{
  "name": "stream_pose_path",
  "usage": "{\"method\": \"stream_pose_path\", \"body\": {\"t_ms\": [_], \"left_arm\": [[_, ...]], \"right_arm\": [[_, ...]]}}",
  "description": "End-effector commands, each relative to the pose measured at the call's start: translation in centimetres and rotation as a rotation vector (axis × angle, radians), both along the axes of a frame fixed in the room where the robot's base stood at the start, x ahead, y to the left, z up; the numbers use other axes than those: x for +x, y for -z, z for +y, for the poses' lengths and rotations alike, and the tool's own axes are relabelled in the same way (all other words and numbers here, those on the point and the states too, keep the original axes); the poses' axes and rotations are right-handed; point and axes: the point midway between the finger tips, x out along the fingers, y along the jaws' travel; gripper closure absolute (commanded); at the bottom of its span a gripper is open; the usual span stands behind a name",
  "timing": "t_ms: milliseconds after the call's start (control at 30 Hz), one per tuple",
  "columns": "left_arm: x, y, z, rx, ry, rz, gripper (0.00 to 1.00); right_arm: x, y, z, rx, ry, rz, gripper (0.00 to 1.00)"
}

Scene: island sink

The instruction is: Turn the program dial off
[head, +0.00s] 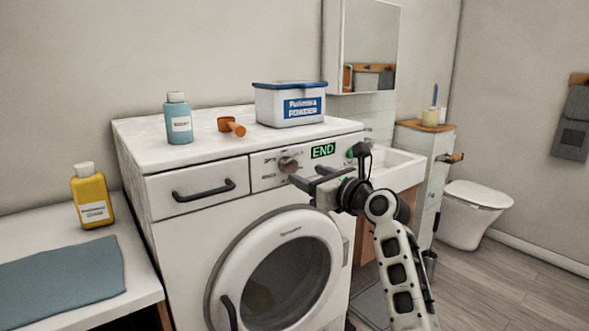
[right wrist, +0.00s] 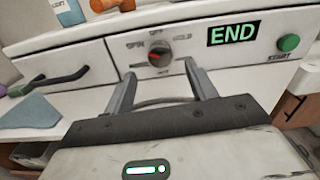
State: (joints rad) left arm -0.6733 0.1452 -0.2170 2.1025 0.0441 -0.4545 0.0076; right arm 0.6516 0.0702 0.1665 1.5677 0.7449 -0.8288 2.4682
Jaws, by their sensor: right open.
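The program dial (head: 288,164) is a round grey knob with a red mark, on the front panel of the white washing machine (head: 185,235). In the right wrist view the dial (right wrist: 159,53) has small labels around it, with OFF at the top and SPIN at the left. Its red mark seems to point left, toward SPIN. My right gripper (head: 305,175) is open in front of the panel. In the right wrist view its fingertips (right wrist: 160,70) are on either side of the dial and slightly below it, apparently not touching it. My left gripper is out of view.
A green END display (head: 323,151) and a green START button (right wrist: 289,43) are right of the dial. A drawer handle (head: 204,190) sticks out at the left. A powder box (head: 290,105), orange scoop (head: 232,126) and blue bottle (head: 178,120) stand on top.

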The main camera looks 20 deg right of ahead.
Motion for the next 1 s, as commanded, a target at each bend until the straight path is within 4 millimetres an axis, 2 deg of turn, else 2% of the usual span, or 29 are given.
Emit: {"method": "stream_pose_path", "body": {"t_ms": [100, 300, 500, 767, 933, 1000], "left_arm": [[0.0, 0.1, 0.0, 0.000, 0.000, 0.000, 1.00], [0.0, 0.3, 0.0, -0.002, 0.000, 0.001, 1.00], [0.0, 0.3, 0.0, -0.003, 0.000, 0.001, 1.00], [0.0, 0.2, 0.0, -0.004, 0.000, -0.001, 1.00], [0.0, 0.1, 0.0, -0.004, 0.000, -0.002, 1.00], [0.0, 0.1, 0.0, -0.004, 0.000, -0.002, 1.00]], "right_arm": [[2.3, 0.0, 0.9, 0.000, -0.001, 0.001, 0.43], [4.8, 0.0, 1.8, 0.000, -0.001, 0.000, 0.43], [5.8, 0.0, 2.1, -0.002, 0.001, -0.001, 0.43], [5.8, 0.0, 2.1, -0.002, 0.001, 0.000, 0.43], [5.8, 0.0, 2.1, -0.002, 0.001, 0.000, 0.88], [5.8, 0.0, 2.1, -0.002, 0.001, 0.000, 0.88]]}}
